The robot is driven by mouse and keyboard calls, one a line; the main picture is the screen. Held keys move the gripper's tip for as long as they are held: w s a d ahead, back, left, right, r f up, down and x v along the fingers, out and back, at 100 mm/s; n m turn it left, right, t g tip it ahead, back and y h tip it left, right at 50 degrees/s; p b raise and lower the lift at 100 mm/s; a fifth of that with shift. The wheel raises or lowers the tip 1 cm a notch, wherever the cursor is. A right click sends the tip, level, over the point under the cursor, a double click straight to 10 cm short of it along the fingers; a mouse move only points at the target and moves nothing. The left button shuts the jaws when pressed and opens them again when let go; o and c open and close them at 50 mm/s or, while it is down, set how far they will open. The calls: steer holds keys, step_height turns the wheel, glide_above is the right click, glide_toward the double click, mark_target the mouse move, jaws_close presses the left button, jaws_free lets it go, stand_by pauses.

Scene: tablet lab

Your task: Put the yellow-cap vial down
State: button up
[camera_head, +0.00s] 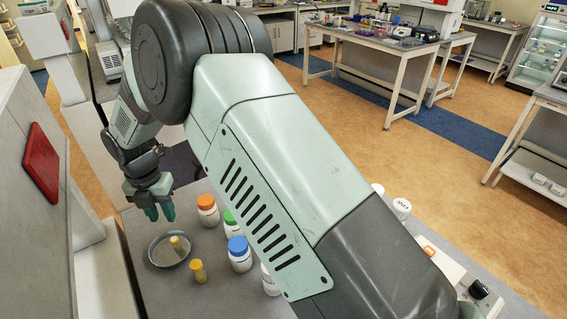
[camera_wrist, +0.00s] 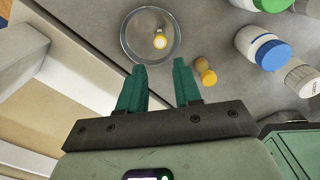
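My gripper (camera_head: 160,211) is above the grey bench, beside and above a round shallow dish (camera_head: 153,257). In the wrist view its two green fingers (camera_wrist: 159,66) are spread apart with nothing between them.
White bottles with orange (camera_head: 206,201), green (camera_head: 230,217) and blue (camera_head: 238,247) caps stand right of the dish. A white-capped bottle (camera_head: 269,280) is partly hidden by my arm. A grey wall-like unit with a red panel (camera_head: 42,162) rises on the left.

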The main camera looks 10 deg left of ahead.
steer(key=w+d+r+m+t, duration=0.1)
steer(key=w+d+r+m, duration=0.2)
steer(key=d+r+m, duration=0.75)
steer(key=w+d+r+m+t, duration=0.25)
steer(key=d+r+m, duration=0.35)
steer(key=d+r, duration=0.9)
steer(key=s+d+r+m, duration=0.3)
steer(key=d+m, duration=0.2)
steer(key=d, duration=0.1)
steer(key=s+d+r+m, duration=0.2)
steer(key=s+d+m, duration=0.1)
steer(key=d+m, duration=0.3)
steer(key=s+d+m+t, duration=0.2)
steer(key=s+d+m, duration=0.8)
steer(key=s, duration=0.2)
steer(key=shift+d, duration=0.15)
steer(key=shift+s, duration=0.1)
